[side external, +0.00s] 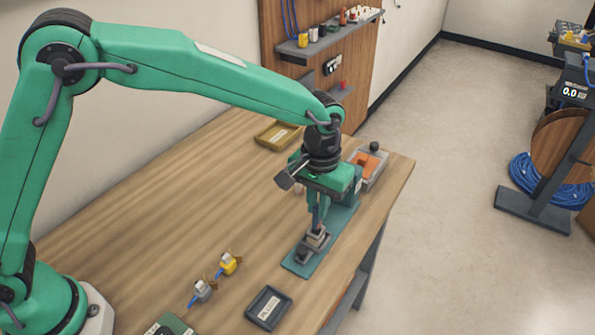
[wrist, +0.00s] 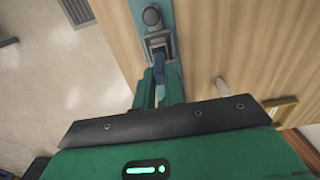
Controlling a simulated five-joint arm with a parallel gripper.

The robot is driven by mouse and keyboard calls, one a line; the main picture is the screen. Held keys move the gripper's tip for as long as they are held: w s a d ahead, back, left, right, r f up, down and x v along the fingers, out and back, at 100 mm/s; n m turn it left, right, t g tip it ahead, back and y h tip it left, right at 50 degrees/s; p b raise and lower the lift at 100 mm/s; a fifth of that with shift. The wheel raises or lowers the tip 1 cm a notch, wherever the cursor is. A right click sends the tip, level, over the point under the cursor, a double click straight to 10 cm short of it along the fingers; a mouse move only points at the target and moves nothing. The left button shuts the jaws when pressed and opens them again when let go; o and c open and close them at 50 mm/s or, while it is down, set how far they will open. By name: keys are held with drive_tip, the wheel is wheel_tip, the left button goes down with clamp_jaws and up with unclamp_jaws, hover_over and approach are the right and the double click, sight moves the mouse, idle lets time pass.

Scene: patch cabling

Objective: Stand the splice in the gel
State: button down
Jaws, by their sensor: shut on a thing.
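My gripper (side external: 317,212) points down over the teal base plate (side external: 303,268) near the table's right edge. Its fingers are shut on a slim blue piece, which I take to be the splice (wrist: 159,68). The fingers hide most of it. Its lower end is at a small grey block (wrist: 156,40) with a pale top, standing on the teal plate. I cannot tell whether the end is inside the block or just above it. A dark round knob (wrist: 151,15) sits beside the block. I cannot make out the gel for certain.
Two blue-cabled plugs, one grey (side external: 203,291) and one yellow (side external: 229,263), lie on the table. A dark labelled tray (side external: 269,309) is at the front. A yellow tray (side external: 277,135) and a grey tray with orange contents (side external: 381,177) are farther back. The table's middle is clear.

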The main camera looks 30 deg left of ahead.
drive_tip(key=shift+f, duration=1.95)
idle(0.8)
drive_tip(key=c, duration=1.4)
unclamp_jaws()
drive_tip(key=shift+r, duration=0.1)
drive_tip(key=shift+r, duration=4.4)
